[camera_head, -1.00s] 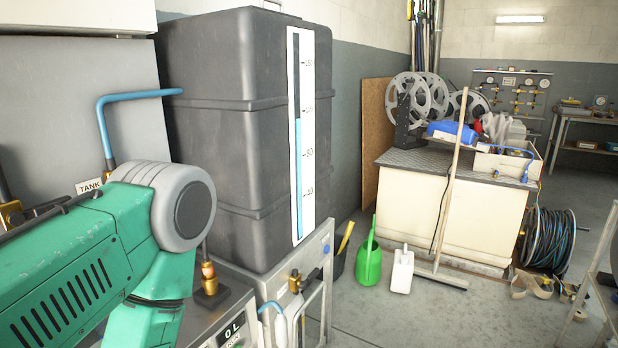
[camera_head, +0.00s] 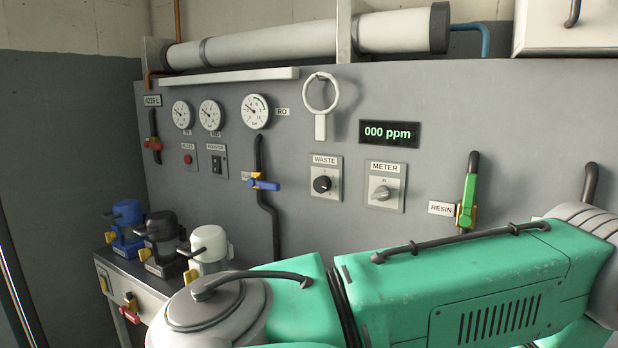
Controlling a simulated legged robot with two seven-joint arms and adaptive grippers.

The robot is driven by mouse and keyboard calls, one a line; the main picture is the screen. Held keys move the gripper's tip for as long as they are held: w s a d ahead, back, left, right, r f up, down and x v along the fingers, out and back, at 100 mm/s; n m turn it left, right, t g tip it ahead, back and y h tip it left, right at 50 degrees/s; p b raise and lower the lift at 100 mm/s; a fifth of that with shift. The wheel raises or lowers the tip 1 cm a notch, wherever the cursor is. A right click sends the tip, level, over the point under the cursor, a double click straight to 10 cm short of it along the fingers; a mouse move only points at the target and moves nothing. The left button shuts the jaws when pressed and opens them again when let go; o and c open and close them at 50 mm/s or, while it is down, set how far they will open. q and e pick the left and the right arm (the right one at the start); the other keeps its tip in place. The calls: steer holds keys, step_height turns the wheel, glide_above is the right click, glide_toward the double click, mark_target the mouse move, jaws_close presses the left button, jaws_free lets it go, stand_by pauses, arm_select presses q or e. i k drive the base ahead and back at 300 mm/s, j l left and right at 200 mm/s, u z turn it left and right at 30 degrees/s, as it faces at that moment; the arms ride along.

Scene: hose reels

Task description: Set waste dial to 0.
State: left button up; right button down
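The waste dial (camera_head: 322,184) is a black round knob on a light square plate labelled WASTE, on the grey wall panel at the middle of the head view. Its pointer is too small to read. A similar grey METER dial (camera_head: 382,193) sits just right of it. A green arm of mine crosses the lower right of the view, below both dials and apart from them in the picture. Neither gripper shows, so I cannot tell whether either is open or holding anything.
A display (camera_head: 390,134) reads 000 ppm above the METER dial. A white ring-shaped handle (camera_head: 320,105) hangs above the waste dial. A blue-handled valve (camera_head: 263,184) is to its left, a green RESIN valve (camera_head: 467,195) to the right. Filter housings (camera_head: 208,250) stand lower left.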

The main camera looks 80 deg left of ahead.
mark_target(323, 183)
steer(key=u, duration=2.5)
